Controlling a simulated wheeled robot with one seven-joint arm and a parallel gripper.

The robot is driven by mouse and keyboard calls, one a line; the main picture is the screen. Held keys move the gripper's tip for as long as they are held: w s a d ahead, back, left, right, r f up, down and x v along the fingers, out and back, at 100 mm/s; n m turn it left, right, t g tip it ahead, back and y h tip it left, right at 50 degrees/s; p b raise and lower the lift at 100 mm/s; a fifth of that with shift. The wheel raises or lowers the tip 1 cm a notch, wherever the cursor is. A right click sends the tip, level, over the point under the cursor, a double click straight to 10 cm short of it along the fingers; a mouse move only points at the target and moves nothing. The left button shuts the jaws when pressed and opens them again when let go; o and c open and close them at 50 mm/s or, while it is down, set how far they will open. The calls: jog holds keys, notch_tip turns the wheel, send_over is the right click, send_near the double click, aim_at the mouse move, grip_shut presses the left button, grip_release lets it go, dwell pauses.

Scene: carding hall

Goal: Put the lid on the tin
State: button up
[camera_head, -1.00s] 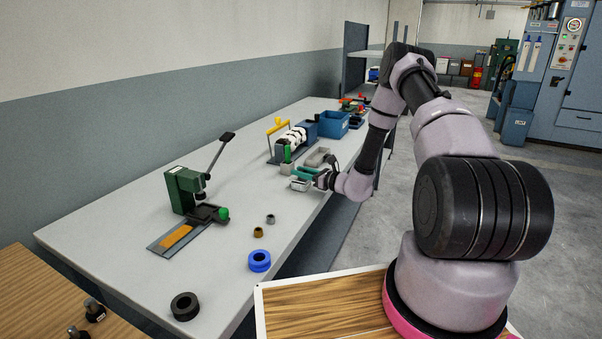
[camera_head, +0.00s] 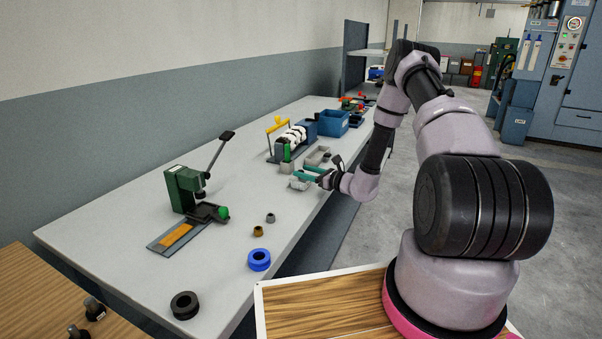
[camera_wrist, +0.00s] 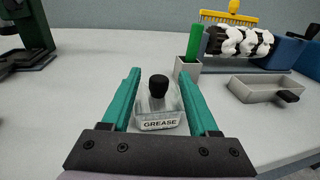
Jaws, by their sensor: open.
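The grease tin (camera_wrist: 158,124), pale and marked GREASE, stands on the bench; it also shows in the head view (camera_head: 299,184). A black knob (camera_wrist: 158,86) shows above the tin's middle, between my fingers. It looks like the lid's knob, but I cannot tell whether the lid is seated. My gripper (camera_wrist: 159,76) is open, its teal fingers on either side of the knob, with no clear contact. In the head view my gripper (camera_head: 306,172) is at the tin, near the bench's right edge.
A shallow grey tray (camera_wrist: 250,91) lies to the right, beside a small box holding a green cylinder (camera_wrist: 195,43). A black and white roll (camera_wrist: 240,41) is behind. A green press (camera_head: 186,188) stands nearer on the bench (camera_head: 130,215).

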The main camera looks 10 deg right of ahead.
jog(key=f+v, duration=0.1)
jog(key=v, duration=0.9)
jog(key=s+a+r+n+g, duration=0.3)
jog(key=s+r+n+g, duration=0.15)
jog(key=r, duration=0.35)
jog(key=s+a+r+n+g+y, duration=0.1)
jog(key=s+a+r+n+g, duration=0.3)
jog(key=r, duration=0.4)
jog(key=s+a+r+n+g, duration=0.3)
jog(key=r+n, duration=0.3)
jog(key=r, duration=0.2)
jog(key=s+d+r+n+t+h, duration=0.2)
jog(key=s+d+r+n+h, duration=0.2)
jog(key=s+r, duration=0.4)
jog(key=s+d+r+n+t+h, duration=0.3)
jog(key=s+r, duration=0.5)
jog(key=s, duration=0.3)
jog(key=d+n+h, duration=0.1)
jog(key=n+h, duration=0.1)
jog(key=h, duration=0.1)
jog(key=shift+s+r+t+h, duration=0.2)
jog(key=shift+s+t+h, duration=0.1)
jog(key=shift+s+t, duration=0.1)
